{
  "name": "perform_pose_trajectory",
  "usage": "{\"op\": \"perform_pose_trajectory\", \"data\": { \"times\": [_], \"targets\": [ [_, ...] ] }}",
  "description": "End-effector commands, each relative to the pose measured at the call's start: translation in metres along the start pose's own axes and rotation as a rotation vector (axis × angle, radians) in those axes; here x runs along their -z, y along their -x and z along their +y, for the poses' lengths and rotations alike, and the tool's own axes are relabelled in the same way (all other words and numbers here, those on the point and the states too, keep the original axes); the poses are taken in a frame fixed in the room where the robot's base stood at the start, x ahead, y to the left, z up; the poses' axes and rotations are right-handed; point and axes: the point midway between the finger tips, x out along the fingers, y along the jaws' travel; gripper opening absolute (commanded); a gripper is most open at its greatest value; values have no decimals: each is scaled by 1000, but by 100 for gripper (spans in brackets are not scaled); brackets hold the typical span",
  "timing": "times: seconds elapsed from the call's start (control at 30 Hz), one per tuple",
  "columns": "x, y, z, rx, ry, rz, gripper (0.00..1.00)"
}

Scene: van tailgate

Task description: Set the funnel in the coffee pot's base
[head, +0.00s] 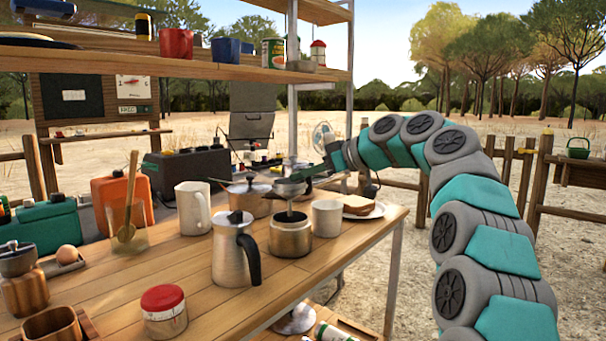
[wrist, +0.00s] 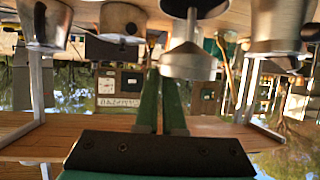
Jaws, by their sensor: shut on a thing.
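The silver funnel (head: 291,189) is held upright, stem down, just above the coffee pot's base (head: 290,238). The base is a round metal pot standing on the wooden table. The stem's lower end overlaps the base's opening in the head view; I cannot tell whether it is inside. My gripper (head: 314,174) is shut on the funnel's side. The wrist view, which is upside down, shows the funnel (wrist: 188,63) beside the green fingers (wrist: 158,52) and part of the base (wrist: 195,8) at the top edge. The coffee pot's top (head: 234,252), with a black handle, stands left of the base.
A white mug (head: 327,218) stands close right of the base, and a plate with bread (head: 362,208) lies behind it. A copper-coloured pan (head: 250,198) is behind. A red-lidded jar (head: 164,310) stands at the front. The table's front right is clear. A shelf (head: 190,68) hangs above.

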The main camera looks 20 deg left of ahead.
Motion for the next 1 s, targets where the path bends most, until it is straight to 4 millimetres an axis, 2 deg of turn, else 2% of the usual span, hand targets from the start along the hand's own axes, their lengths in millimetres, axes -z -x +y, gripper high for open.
{"op": "perform_pose_trajectory", "data": {
  "times": [1.0],
  "targets": [
    [-53,-23,0,1,1,0,0]
  ]
}}
